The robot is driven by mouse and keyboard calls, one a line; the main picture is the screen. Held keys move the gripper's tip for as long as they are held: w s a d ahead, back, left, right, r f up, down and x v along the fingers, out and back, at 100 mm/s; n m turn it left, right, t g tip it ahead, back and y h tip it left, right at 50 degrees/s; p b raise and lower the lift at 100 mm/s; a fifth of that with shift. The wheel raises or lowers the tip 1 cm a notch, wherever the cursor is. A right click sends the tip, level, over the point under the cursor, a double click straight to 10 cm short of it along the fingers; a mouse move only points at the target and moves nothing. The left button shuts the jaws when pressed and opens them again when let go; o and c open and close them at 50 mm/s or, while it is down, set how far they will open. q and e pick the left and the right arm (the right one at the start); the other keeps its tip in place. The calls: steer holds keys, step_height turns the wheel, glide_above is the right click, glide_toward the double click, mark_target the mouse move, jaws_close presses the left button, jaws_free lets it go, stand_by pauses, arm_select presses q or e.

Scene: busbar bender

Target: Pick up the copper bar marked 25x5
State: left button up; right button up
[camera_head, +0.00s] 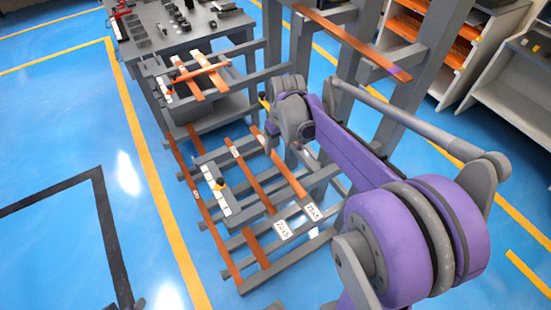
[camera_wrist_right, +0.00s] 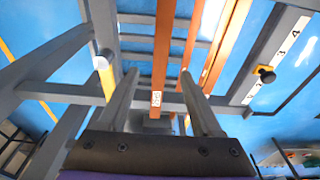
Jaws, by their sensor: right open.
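The copper bar that lines up with the label reading about 25x5 (camera_head: 312,211) is the right one of the lower rack bars (camera_head: 287,178). It lies sloping on the grey rack, its far end near my right wrist. My right gripper is mostly hidden behind its own wrist in the head view. In the right wrist view my right gripper (camera_wrist_right: 155,90) is open. A copper bar with a small white tag (camera_wrist_right: 164,45) runs between its two fingers in the picture, with no visible grip. Which bar this is I cannot tell surely.
A neighbouring bar (camera_head: 248,174) lines up with a label reading about 20x5 (camera_head: 283,229). Another long bar (camera_head: 205,205) lies left. Grey rack posts (camera_head: 299,45) and an upper bar (camera_head: 350,40) stand close to my right arm.

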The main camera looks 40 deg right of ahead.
mark_target(276, 158)
steer(key=f, duration=0.3)
steer(key=w+f, duration=0.1)
steer(key=f, duration=0.1)
steer(key=shift+f, duration=0.15)
steer(key=shift+s, duration=0.1)
jaws_close()
stand_by(1.2)
